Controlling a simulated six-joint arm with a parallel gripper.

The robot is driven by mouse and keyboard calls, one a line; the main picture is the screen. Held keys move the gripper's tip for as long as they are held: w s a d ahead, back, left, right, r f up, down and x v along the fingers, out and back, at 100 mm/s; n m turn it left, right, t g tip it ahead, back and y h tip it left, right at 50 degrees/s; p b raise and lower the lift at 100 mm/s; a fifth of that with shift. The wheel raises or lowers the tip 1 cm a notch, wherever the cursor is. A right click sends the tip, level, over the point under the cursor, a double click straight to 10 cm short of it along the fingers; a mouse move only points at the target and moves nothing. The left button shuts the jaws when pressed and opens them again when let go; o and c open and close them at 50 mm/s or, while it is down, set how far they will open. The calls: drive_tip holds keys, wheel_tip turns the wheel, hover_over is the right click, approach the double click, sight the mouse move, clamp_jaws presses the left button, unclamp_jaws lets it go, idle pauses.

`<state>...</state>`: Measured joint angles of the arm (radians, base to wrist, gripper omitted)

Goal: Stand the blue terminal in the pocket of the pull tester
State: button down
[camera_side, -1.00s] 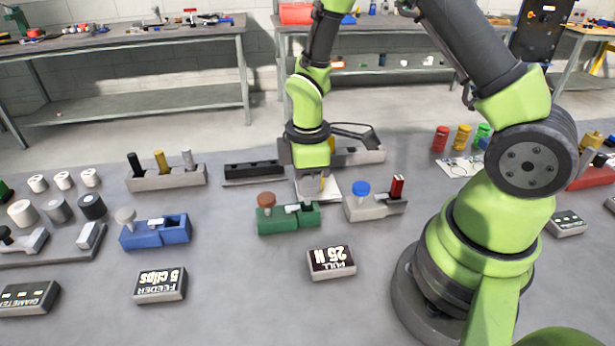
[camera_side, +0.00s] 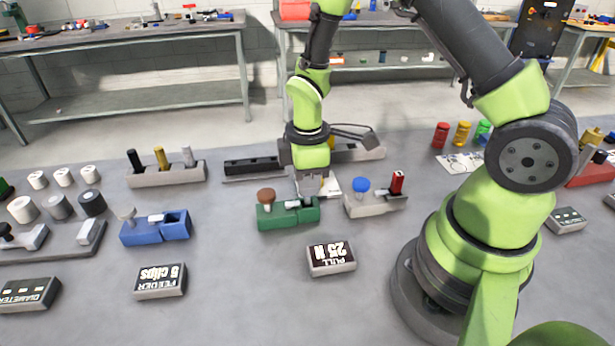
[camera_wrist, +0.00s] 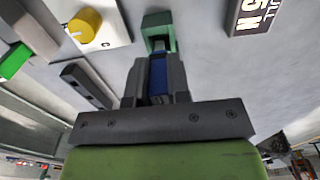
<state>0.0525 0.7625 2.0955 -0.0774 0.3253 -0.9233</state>
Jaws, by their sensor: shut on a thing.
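The green pull tester (camera_side: 275,218) with a brown round knob (camera_side: 266,196) stands on the grey bench behind the "PULL 25 N" sign. My gripper (camera_side: 305,195) points down over its right part. In the wrist view my gripper (camera_wrist: 157,88) is shut on the blue terminal (camera_wrist: 158,76). Its far end meets the edge of the green tester (camera_wrist: 158,32) in that view. The pocket is mostly hidden by the fingers and terminal, so I cannot tell whether the terminal is inside it. The terminal is not clear in the side view.
The "PULL 25 N" sign (camera_side: 331,259) lies in front. A grey fixture with a blue knob (camera_side: 361,204) stands close on the right, a blue fixture (camera_side: 155,233) on the left. A yellow knob (camera_wrist: 85,25) is near my gripper. Bench between the blue and green fixtures is clear.

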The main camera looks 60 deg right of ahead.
drive_tip(key=shift+f, duration=0.85)
idle(0.9)
drive_tip(key=c, duration=0.5)
unclamp_jaws()
idle(0.4)
drive_tip(key=shift+r, duration=3.5)
